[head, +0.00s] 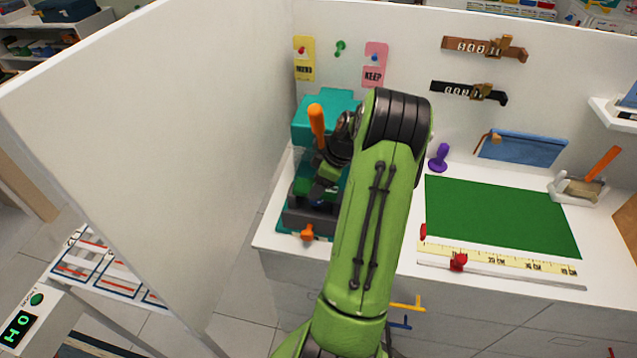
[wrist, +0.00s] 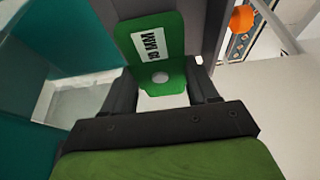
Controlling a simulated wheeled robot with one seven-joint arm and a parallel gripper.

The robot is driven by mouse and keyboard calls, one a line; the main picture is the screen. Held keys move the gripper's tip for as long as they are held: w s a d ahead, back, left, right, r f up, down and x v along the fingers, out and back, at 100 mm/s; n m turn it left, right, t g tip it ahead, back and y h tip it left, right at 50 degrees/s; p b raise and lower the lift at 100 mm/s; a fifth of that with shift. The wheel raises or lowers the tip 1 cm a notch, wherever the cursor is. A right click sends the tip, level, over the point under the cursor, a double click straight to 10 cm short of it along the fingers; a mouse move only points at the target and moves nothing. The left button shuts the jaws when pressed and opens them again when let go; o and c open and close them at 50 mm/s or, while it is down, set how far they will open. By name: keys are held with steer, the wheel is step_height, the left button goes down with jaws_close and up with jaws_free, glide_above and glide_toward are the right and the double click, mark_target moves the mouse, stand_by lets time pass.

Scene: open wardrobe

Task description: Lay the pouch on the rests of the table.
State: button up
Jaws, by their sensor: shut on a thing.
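A flat blue pouch-like thing (head: 522,148) with a brown piece at its left end lies against the back wall, behind the green mat. My gripper (wrist: 162,80) is shut on a green piece (wrist: 155,38) with a white label that seems to read 18 MM, upside down, and a round pale spot. In the head view my gripper (head: 328,172) is at the teal and dark machine on the left of the table (head: 395,275), partly hidden by my arm. I cannot make out the table's rests.
The teal machine (head: 322,112) has an orange handle (head: 316,125). The green mat (head: 490,212) is bare. A ruler strip (head: 500,261) with a red slider lies at the front. A purple stamp-like thing (head: 439,158) stands behind. A white panel (head: 170,130) closes off the left.

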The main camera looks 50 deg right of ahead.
steer(key=shift+f, duration=0.2)
steer(key=o, duration=1.3)
steer(key=shift+o, duration=0.2)
